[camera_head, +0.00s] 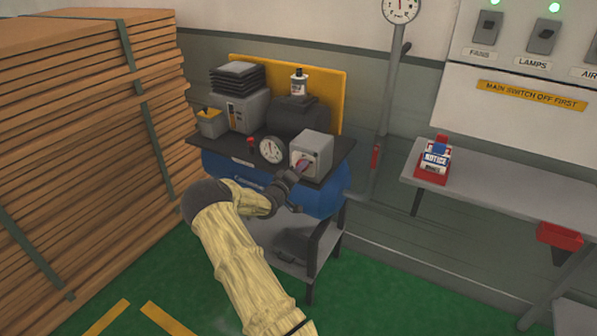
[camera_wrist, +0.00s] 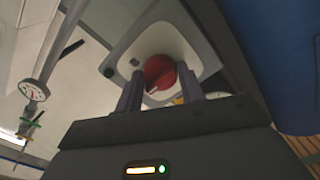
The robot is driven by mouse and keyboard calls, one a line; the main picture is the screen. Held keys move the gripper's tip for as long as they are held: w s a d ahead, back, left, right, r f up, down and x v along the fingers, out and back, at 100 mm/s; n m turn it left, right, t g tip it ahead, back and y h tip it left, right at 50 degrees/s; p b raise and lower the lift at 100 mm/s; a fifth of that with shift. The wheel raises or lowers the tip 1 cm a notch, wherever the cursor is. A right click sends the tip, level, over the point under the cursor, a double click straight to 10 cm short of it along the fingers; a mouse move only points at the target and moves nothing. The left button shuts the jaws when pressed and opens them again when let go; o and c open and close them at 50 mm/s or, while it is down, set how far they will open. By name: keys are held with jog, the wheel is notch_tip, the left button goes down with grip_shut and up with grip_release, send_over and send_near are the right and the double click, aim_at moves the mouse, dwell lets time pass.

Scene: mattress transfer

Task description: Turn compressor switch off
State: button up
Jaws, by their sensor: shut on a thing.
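The compressor (camera_head: 235,180) is a blue tank with a dark top plate, standing left of centre in the head view. Its switch box (camera_head: 313,152) is a grey box at the right front of that plate. The red rotary knob (camera_wrist: 160,73) sits on the pale face of the box in the wrist view. My gripper (camera_head: 298,172) reaches the front of the box. In the wrist view its two fingers (camera_wrist: 163,95) stand on either side of the knob, shut on it. My gripper partly hides the knob in the head view.
A pressure gauge (camera_head: 271,150) and a small red button (camera_head: 250,142) are close left of the box. Stacked timber (camera_head: 80,130) fills the left side. A grey bench (camera_head: 500,200) with a notice holder (camera_head: 434,162) stands right. Green floor is open in front.

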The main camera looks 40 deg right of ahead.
dwell(0.4)
jog(key=o, duration=1)
jog(key=shift+c, duration=0.2)
jog(key=b+v, duration=0.1)
jog(key=v, duration=1.6)
jog(key=shift+s+a+b, duration=0.2)
jog(key=shift+a+b, duration=0.05)
jog(key=shift+b, duration=0.05)
jog(key=shift+f, duration=0.1)
